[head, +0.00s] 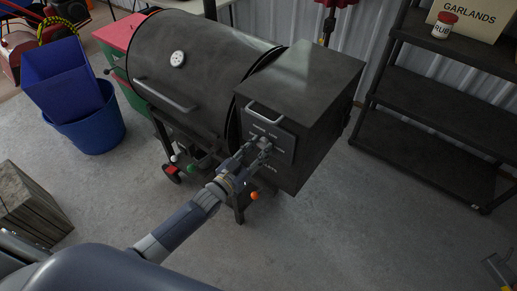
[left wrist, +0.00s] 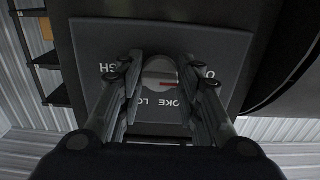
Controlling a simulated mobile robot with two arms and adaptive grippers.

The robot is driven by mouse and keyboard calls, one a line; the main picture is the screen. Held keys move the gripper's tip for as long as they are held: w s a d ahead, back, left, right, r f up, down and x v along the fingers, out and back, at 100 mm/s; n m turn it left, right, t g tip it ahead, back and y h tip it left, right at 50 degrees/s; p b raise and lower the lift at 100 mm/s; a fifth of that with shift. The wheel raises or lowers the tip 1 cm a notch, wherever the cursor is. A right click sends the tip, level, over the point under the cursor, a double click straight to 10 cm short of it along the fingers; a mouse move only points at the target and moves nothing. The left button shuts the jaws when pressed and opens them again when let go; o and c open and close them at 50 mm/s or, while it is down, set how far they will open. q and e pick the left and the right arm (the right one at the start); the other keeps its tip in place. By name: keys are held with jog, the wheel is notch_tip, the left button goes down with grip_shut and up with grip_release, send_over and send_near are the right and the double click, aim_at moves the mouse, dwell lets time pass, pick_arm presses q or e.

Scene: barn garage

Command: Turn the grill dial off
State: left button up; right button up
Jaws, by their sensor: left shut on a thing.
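The black grill (head: 195,75) stands in the middle of the head view, with a box-shaped hopper (head: 305,75) on its right end. A dark control panel (head: 285,140) with pale lettering is on the hopper's front. In the left wrist view the panel (left wrist: 215,42) shows the grey dial (left wrist: 158,72) with a red mark pointing right in the picture. Partly covered letters surround it. My left gripper (head: 262,146) is at the panel; its fingers (left wrist: 152,66) are shut on the dial from both sides.
Small coloured balls, one orange (head: 254,196), hang below the grill's front. A blue bucket (head: 90,130) stands at left, a wooden crate (head: 32,205) at lower left, and a black shelf (head: 440,115) at right. Concrete floor (head: 330,235) is clear in front.

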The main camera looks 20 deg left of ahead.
pick_arm(q)
jog(key=shift+f, duration=0.1)
dwell(0.3)
jog(key=o, duration=1)
jog(key=shift+o, duration=0.2)
jog(key=shift+s, duration=0.15)
jog(key=v, duration=1.1)
jog(key=shift+s+a, duration=0.2)
jog(key=shift+s, duration=0.15)
